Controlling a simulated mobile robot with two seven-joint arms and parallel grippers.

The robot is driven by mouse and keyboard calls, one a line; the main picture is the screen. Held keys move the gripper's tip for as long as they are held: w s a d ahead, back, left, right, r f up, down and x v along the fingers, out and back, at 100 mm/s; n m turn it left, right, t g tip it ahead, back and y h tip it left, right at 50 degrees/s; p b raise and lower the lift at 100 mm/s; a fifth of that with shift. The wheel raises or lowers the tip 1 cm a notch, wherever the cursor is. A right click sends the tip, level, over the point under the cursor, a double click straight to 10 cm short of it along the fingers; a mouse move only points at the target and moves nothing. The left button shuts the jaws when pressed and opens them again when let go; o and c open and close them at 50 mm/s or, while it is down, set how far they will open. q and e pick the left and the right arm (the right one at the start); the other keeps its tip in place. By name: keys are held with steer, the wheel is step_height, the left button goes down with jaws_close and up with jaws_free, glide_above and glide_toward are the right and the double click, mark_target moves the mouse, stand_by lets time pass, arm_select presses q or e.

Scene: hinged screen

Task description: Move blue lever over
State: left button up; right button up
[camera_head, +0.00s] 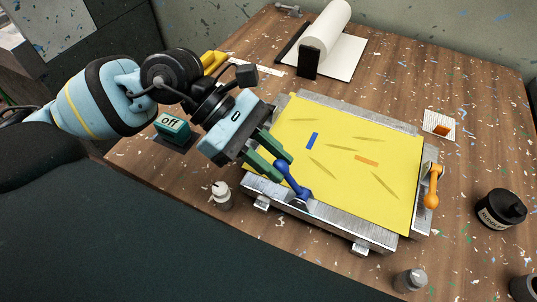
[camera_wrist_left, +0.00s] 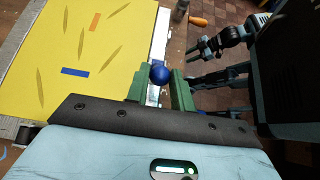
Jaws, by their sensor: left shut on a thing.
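A yellow panel (camera_head: 345,165) lies flat in a grey metal frame (camera_head: 335,228) on the table; it also shows in the left wrist view (camera_wrist_left: 60,35). A blue lever (camera_head: 294,181) is mounted on the frame's near left edge. My left gripper (camera_head: 279,164) has its green fingers shut on the blue lever's ball end (camera_wrist_left: 160,74), one finger on each side.
A grey bottle (camera_head: 222,195) stands near the frame's left corner, another (camera_head: 409,279) at the front. A black jar (camera_head: 500,209) stands at the right. A teal "off" box (camera_head: 172,128) and a paper roll (camera_head: 325,30) are farther back.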

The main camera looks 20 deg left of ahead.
arm_select(q)
steer(key=shift+d+r, duration=0.5)
steer(key=shift+d, duration=0.25)
arm_select(e)
steer(key=shift+r, duration=0.35)
steer(key=shift+w, duration=0.1)
arm_select(q)
steer(key=shift+d+r+p, duration=0.15)
steer(key=shift+d+p, duration=0.1)
steer(key=shift+p, duration=0.05)
steer(key=shift+d, duration=0.1)
arm_select(e)
steer(key=shift+w+r, duration=0.25)
steer(key=shift+w, duration=0.3)
arm_select(q)
steer(key=o, duration=0.8)
steer(key=shift+o, duration=0.2)
arm_select(e)
steer(key=shift+s, duration=0.25)
steer(key=shift+s+f, duration=0.1)
steer(key=shift+s, duration=0.1)
